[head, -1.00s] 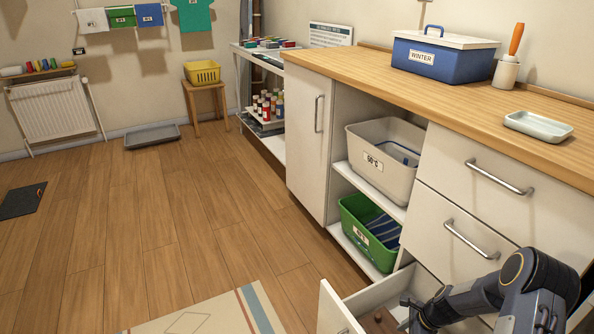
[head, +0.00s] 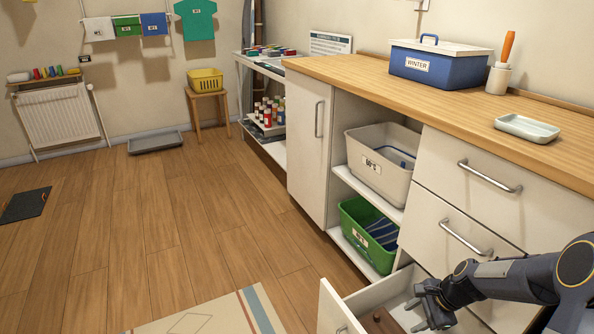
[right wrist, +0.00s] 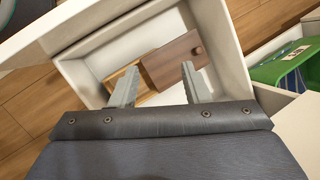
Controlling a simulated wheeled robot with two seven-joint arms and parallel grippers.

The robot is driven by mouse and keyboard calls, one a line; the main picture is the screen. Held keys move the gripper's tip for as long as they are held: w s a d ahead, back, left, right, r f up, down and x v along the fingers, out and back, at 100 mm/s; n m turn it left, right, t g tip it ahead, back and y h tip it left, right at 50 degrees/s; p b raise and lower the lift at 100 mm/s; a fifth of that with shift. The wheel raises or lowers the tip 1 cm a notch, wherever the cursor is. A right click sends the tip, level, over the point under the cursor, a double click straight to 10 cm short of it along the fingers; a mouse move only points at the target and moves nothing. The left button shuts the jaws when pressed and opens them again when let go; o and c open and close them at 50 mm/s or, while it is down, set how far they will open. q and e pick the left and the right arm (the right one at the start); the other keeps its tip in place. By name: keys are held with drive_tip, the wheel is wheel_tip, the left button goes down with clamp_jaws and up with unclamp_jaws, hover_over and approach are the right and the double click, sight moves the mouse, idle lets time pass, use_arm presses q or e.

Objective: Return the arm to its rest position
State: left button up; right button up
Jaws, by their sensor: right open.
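My right arm comes in from the lower right in the head view. My right gripper (head: 428,307) is over the open bottom drawer (head: 352,295) of the white cabinet. In the right wrist view, its two grey fingers (right wrist: 158,88) are spread apart with nothing between them in their grip. Below them in the drawer lie a brown wooden block with a small round knob or hole (right wrist: 174,60) and a lighter wooden piece (right wrist: 124,80). A bit of the brown wood (head: 381,320) also shows in the head view. My left gripper does not show.
Two closed drawers (head: 470,195) with bar handles are above the open one. A green bin (head: 365,235) and a beige bin (head: 380,158) stand on shelves to its left. The counter (head: 450,105) holds a blue box, a utensil pot and a dish. The floor at left is mostly clear.

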drive_tip(key=s+a+r+n+t, duration=0.1)
drive_tip(key=s+a+r+n, duration=0.15)
drive_tip(key=s+r, duration=0.4)
drive_tip(key=s+a+r+n, duration=0.2)
drive_tip(key=s+r+n, duration=0.15)
drive_tip(key=r, duration=0.65)
drive_tip(key=s+a+r+n+t, duration=0.1)
drive_tip(key=s+a+r+n, duration=0.15)
drive_tip(key=s+n, duration=0.4)
drive_tip(key=s+a+r+n+t, duration=0.1)
drive_tip(key=s+a+n, duration=0.2)
drive_tip(key=s, duration=0.6)
wheel_tip(320, 180, up, 33)
drive_tip(key=p, duration=3.2)
drive_tip(key=shift+f, duration=0.2)
drive_tip(key=shift+m, duration=0.25)
